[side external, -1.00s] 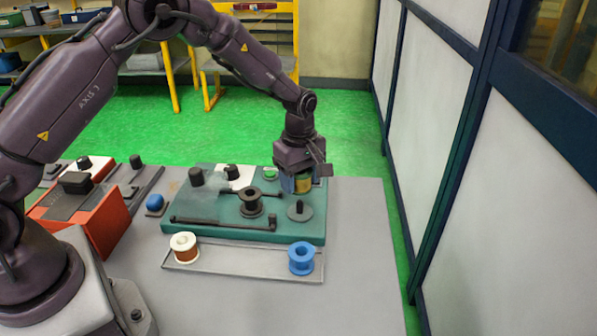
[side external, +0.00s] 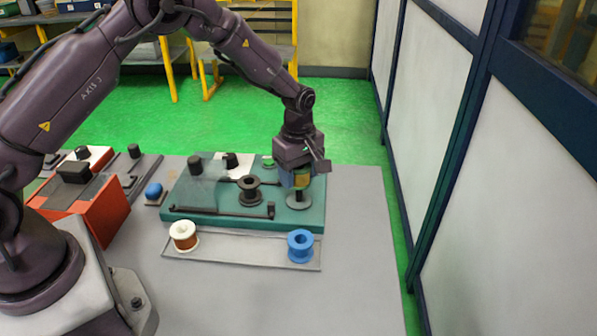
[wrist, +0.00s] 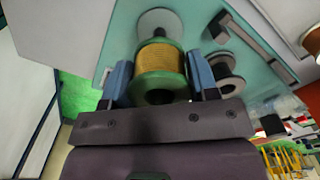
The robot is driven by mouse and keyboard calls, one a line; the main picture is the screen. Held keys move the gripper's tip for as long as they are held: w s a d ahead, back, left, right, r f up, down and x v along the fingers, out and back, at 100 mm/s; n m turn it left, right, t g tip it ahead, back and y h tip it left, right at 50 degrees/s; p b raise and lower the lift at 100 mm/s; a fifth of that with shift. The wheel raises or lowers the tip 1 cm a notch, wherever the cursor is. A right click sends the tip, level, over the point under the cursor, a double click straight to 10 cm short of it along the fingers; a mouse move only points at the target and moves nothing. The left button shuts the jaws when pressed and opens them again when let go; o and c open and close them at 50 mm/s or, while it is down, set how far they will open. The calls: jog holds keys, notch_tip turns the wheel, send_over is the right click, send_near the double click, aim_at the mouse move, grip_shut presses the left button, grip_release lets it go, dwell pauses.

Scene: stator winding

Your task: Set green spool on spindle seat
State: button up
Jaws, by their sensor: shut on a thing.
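The green spool (wrist: 158,62), wound with yellow-gold wire, is between the blue fingers of my gripper (wrist: 160,82) in the wrist view. In the side view my gripper (side external: 297,181) is shut on the spool (side external: 303,181), whose flanges are mostly hidden by the fingers. The spindle seat (side external: 299,203), a grey disc on the teal board, lies directly below the spool. Its disc also shows beyond the spool in the wrist view (wrist: 160,16).
A black spool (side external: 249,189) stands on the teal board (side external: 225,218) left of the seat. A dark bar (side external: 220,209) runs along the board's front. A white-flanged copper spool (side external: 183,236) and a blue spool (side external: 301,246) stand on the front tray (side external: 240,249).

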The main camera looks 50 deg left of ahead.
aim_at(298, 189)
jog(key=shift+f, duration=0.15)
jog(key=shift+f, duration=0.75)
jog(key=shift+f, duration=0.5)
jog(key=shift+f, duration=0.35)
jog(key=shift+f, duration=0.15)
jog(key=shift+f, duration=0.35)
dwell(0.6)
